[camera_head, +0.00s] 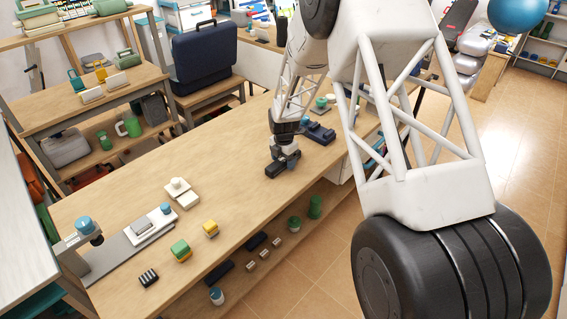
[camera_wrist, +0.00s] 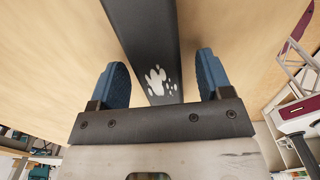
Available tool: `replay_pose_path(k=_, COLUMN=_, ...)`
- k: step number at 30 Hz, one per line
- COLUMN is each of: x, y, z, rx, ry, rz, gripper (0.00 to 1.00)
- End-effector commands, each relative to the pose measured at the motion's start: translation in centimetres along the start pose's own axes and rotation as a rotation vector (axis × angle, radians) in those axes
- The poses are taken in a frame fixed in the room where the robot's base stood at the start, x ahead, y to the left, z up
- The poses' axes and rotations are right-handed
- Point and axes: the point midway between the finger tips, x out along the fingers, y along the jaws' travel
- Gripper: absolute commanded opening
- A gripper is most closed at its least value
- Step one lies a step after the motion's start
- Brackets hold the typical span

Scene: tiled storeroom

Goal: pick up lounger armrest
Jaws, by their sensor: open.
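A long dark grey bar with a white splash-like mark, which looks like the lounger armrest (camera_wrist: 143,35), lies on the wooden bench in the wrist view. It runs from the top edge down between the fingers, and its near end is hidden by my gripper. My gripper (camera_wrist: 163,82) is open, with one blue finger on each side of the bar and a small gap on both sides. In the head view, my gripper (camera_head: 284,160) is low over the bench's middle, at a small dark shape; I cannot separate armrest from fingers there.
A dark blue object (camera_head: 319,133) lies on the bench behind my gripper. White blocks (camera_head: 180,191), yellow and green blocks (camera_head: 181,250) and a grey device (camera_head: 130,240) stand to the left. The bench (camera_head: 235,210) is clear just left of my gripper.

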Motion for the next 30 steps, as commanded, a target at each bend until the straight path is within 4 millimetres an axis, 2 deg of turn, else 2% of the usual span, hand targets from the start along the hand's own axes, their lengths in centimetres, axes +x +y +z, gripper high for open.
replay_pose_path(k=17, x=0.20, y=0.00, z=0.00, rx=0.000, ry=0.000, rz=0.000, gripper=0.72)
replay_pose_path(k=20, x=0.20, y=0.00, z=0.00, rx=0.000, ry=0.000, rz=0.000, gripper=0.60)
replay_pose_path(k=29, x=0.19, y=0.00, z=0.00, rx=0.000, ry=0.000, rz=0.000, gripper=0.14)
replay_pose_path(k=30, x=0.16, y=0.02, z=0.02, rx=0.000, ry=0.000, rz=0.001, gripper=0.13)
